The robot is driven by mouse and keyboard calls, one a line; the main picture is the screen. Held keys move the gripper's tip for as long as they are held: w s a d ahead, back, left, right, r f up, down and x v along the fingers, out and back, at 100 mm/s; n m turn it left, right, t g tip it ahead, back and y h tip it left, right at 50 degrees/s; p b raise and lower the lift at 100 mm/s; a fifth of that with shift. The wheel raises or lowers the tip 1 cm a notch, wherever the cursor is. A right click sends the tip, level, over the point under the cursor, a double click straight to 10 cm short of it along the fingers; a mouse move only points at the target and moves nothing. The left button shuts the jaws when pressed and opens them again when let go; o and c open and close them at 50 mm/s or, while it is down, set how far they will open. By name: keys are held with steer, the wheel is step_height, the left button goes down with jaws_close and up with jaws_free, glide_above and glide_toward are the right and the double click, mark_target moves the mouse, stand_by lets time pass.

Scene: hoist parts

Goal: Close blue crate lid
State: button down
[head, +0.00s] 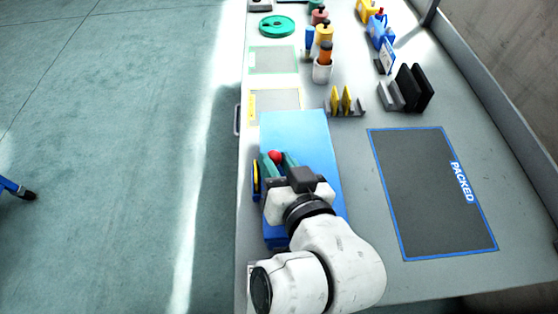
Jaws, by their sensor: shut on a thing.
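The light-blue lid (295,125) of the blue crate shows as a broad flat panel near the table's left edge. A darker blue part of the crate (275,238) shows below it, beside my arm. My gripper (279,160) is over the lid's left part, with its two greenish fingers shut on a small red knob (275,155). My wrist and arm hide the lid's lower part and much of the crate. I cannot tell the lid's exact tilt or the gap between it and the crate.
A dark mat marked PACKED (430,190) lies clear to the right. Black plates in a rack (412,88), yellow pieces in a holder (343,100) and a white cup (322,70) stand behind. A yellow-and-dark item (256,180) is by the crate's left side.

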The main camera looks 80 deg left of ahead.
steer(key=shift+s+f, duration=0.1)
steer(key=shift+s, duration=0.05)
steer(key=c, duration=0.8)
jaws_free()
steer(key=shift+w+d, duration=0.25)
steer(key=shift+d, duration=0.2)
steer(key=v, duration=1)
steer(key=shift+s+a+r, duration=0.1)
steer(key=shift+r, duration=0.15)
